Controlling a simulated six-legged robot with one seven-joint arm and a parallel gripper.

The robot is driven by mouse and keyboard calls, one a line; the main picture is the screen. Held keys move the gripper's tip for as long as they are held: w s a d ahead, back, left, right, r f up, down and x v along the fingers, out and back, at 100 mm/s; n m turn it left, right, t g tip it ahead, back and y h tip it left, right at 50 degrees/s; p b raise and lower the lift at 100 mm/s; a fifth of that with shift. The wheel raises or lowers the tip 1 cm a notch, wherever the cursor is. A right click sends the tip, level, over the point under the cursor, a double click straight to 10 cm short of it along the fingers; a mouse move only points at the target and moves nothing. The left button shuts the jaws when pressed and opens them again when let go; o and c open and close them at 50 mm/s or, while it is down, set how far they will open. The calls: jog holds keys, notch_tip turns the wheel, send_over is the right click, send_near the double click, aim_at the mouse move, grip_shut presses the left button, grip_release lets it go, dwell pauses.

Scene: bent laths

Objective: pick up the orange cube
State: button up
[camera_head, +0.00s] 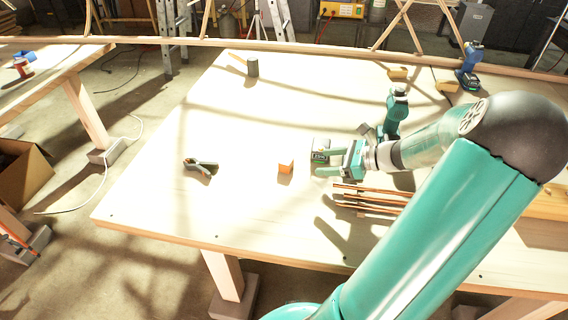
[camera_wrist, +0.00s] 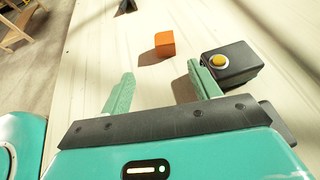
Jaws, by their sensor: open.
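The orange cube (camera_head: 286,166) sits on the pale wooden table, left of my gripper (camera_head: 321,162) in the head view. In the wrist view the cube (camera_wrist: 165,43) lies beyond the fingertips of my gripper (camera_wrist: 160,78), roughly in line with the gap and a little toward the right finger. My gripper is open and nothing is between its fingers. The cube is apart from both fingers and casts a shadow to its left in the wrist view.
A black box with a yellow button (camera_wrist: 232,64) stands close beside the right finger; I cannot tell if they touch. A clamp (camera_head: 201,167) lies left of the cube. A teal drill (camera_head: 394,115) stands behind. Table left of the cube is mostly clear.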

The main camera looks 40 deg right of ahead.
aim_at(291, 161)
jog(key=shift+s+d+m, duration=0.2)
jog(key=shift+d+m, duration=0.1)
jog(key=shift+d, duration=0.2)
jog(key=shift+w+f+t, duration=0.1)
jog(key=shift+w+t, duration=0.15)
jog(key=shift+t, duration=0.15)
jog(key=x, duration=1.3)
jog(key=shift+a+f, duration=0.1)
jog(key=shift+f, duration=0.05)
jog(key=c, duration=1.1)
jog(key=shift+o, duration=0.2)
